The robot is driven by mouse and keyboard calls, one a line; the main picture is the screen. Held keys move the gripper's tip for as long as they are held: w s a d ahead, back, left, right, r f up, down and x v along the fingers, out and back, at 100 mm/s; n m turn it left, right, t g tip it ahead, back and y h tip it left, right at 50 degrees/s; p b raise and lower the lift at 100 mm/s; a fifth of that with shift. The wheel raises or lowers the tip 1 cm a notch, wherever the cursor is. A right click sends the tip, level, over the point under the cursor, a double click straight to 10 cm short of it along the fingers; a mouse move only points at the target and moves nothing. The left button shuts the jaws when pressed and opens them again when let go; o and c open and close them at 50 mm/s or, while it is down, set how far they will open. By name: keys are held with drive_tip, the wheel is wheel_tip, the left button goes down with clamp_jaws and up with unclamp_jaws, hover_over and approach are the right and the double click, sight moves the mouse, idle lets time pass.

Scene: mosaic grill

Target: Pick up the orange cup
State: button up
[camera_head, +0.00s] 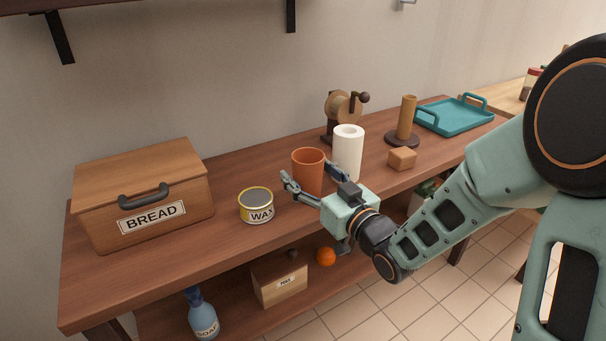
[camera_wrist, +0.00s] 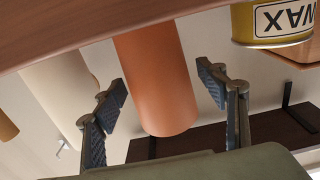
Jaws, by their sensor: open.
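The orange cup (camera_head: 308,163) stands upright on the brown wooden counter (camera_head: 225,265), between the wax tin and the white paper roll. My gripper (camera_head: 309,177) is at the front of the cup, with its fingers spread to either side of it. In the wrist view, which shows the scene upside down, the orange cup (camera_wrist: 155,80) lies between the two fingers of my gripper (camera_wrist: 162,92). A gap shows on each side of the cup, so the gripper is open and not holding it. My gripper hides part of the cup's lower front in the head view.
The wax tin (camera_head: 256,206) stands close left of the gripper; the white roll (camera_head: 348,152) is close right. A bread box (camera_head: 145,190), grinder (camera_head: 343,105), wooden block (camera_head: 402,158), brown holder (camera_head: 406,122) and teal tray (camera_head: 458,116) share the counter. A shelf lies below.

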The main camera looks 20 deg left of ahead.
drive_tip(key=shift+w+a, duration=0.15)
drive_tip(key=c, duration=1.3)
drive_tip(key=shift+o, duration=0.2)
drive_tip(key=shift+r, duration=0.2)
